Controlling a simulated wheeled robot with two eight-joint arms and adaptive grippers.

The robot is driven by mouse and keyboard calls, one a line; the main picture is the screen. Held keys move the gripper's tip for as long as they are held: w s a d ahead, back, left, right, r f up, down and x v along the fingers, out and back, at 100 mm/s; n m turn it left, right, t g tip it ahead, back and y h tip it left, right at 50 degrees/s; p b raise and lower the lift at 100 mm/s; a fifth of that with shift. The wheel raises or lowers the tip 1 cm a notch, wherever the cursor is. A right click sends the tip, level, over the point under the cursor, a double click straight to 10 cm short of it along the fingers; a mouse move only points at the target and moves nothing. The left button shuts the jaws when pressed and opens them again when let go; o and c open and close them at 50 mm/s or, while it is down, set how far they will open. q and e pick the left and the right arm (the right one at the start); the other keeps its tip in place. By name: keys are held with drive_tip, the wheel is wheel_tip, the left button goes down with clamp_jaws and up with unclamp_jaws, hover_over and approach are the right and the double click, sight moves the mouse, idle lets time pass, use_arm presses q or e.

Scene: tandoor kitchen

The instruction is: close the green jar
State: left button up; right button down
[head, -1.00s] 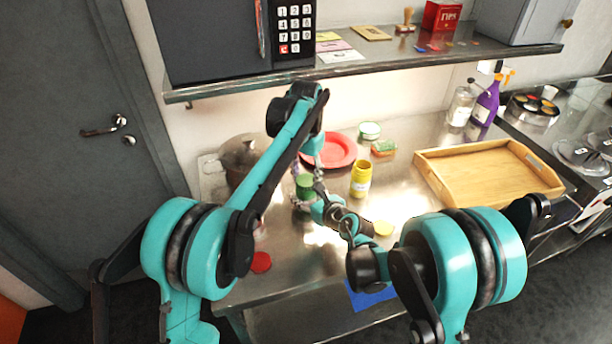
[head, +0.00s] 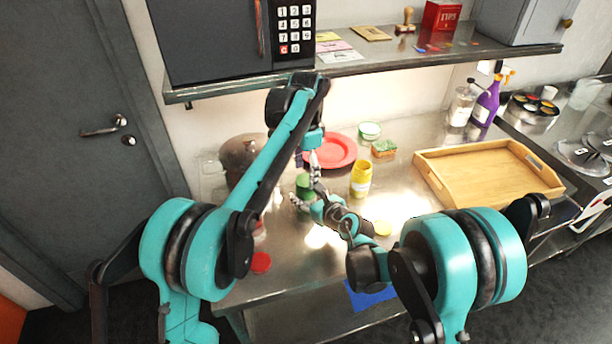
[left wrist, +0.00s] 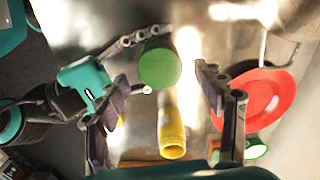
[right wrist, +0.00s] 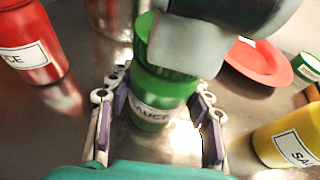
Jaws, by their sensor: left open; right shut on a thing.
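The green jar (head: 304,186) stands on the steel counter with its label showing in the right wrist view (right wrist: 152,115). My right gripper (head: 303,200) is shut around its body; its fingers flank the jar in the right wrist view (right wrist: 157,105). From above, in the left wrist view, a solid green disc, which looks like the lid (left wrist: 160,63), covers the jar's top. My left gripper (head: 316,172) is open above the jar, with one finger on each side of the disc in the left wrist view (left wrist: 160,76). A grey part hides some of the jar's top in the right wrist view.
A red lid (head: 261,262) lies front left, near a red jar (right wrist: 28,45). A red plate (head: 335,152), sponge (head: 384,148) and wooden tray (head: 480,180) are behind and right.

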use_arm(q)
drive_tip(key=shift+r, duration=1.2)
drive_tip(key=shift+c, duration=0.3)
drive_tip(key=n, duration=0.2)
drive_tip(key=r+n, duration=0.1)
drive_tip(key=n, duration=0.3)
drive_tip(key=shift+r, duration=0.4)
drive_tip(key=n, duration=0.2)
drive_tip(key=r+n, duration=0.1)
drive_tip(key=n, duration=0.3)
drive_tip(key=shift+r, duration=0.3)
drive_tip(key=shift+f, duration=4)
